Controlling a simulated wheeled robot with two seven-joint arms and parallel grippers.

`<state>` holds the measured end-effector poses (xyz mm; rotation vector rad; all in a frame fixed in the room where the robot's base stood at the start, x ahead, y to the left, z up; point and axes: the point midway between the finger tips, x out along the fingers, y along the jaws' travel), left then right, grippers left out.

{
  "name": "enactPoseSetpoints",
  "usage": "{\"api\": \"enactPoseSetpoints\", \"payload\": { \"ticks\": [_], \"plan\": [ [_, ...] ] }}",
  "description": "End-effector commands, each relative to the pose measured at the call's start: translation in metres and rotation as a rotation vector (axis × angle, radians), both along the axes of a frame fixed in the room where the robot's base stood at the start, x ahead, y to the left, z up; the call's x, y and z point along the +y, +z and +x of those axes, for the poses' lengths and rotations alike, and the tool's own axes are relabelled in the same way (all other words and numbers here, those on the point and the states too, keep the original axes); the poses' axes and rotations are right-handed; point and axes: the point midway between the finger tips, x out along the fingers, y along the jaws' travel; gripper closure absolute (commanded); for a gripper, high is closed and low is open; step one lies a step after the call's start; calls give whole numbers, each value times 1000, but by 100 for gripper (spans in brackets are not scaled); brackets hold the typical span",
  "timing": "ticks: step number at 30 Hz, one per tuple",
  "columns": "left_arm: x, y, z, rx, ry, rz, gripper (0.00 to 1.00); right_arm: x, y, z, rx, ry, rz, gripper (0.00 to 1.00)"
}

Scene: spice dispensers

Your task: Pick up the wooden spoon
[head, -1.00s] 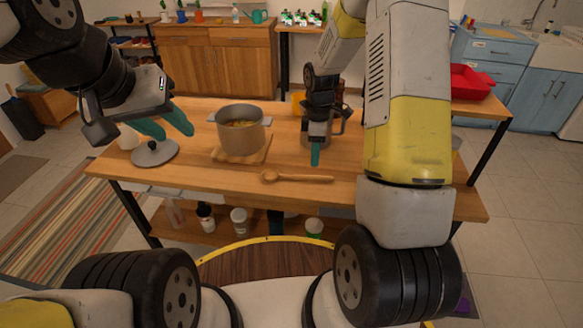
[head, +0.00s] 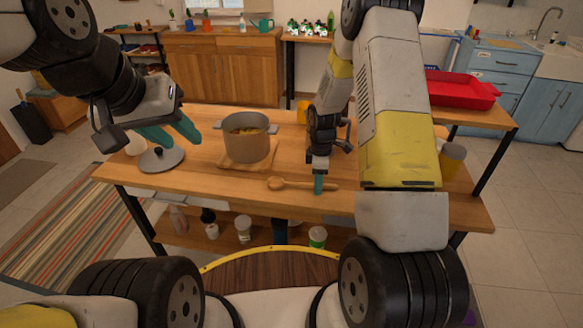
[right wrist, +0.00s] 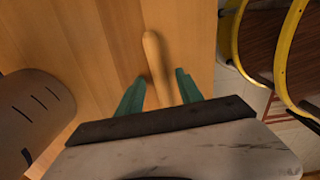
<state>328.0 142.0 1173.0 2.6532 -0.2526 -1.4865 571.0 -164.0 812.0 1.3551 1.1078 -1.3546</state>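The wooden spoon (head: 290,184) lies near the front edge of the wooden table, bowl to the left and handle to the right. My right gripper (head: 318,190) points down at its handle. In the right wrist view the teal fingers (right wrist: 159,92) are apart, with the spoon handle (right wrist: 154,55) between them. No grip on it shows, and the part of the spoon nearer the palm is hidden. My left gripper (head: 170,134) is open and empty above the table's left end, beside the pot lid.
A pot (head: 247,145) stands on a wooden board (head: 232,166) left of the spoon. A grey lid (head: 161,160) lies at the left. A brown rounded object (right wrist: 35,115) is at lower left in the wrist view. A red tray (head: 460,90) sits behind right.

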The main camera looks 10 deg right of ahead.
Motion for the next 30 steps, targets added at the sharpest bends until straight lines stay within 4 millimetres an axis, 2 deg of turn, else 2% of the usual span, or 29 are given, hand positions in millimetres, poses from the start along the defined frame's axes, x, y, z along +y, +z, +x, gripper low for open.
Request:
{"api": "enactPoseSetpoints", "payload": {
  "ticks": [1, 6, 20, 26, 29, 30],
  "plan": [
    [0, 0, 0, 0, 0, 0, 62, 0, 0, 0, 0, 0, 0, 66],
    [0, 0, 0, 0, 0, 0, 62, 0, 0, 0, 0, 0, 0, 100],
    [0, 0, 0, 0, 0, 0, 62, 0, 4, 0, 0, 0, 0, 100],
    [0, 0, 0, 0, 0, 0, 62, 0, 23, 1, -2, 1, 0, 100],
    [0, 0, 0, 0, 0, 0, 62, 0, 39, 1, -3, 1, 0, 100],
    [0, 0, 0, 0, 0, 0, 62, 3, 38, -9, 2, 3, 0, 100]
  ]
}}
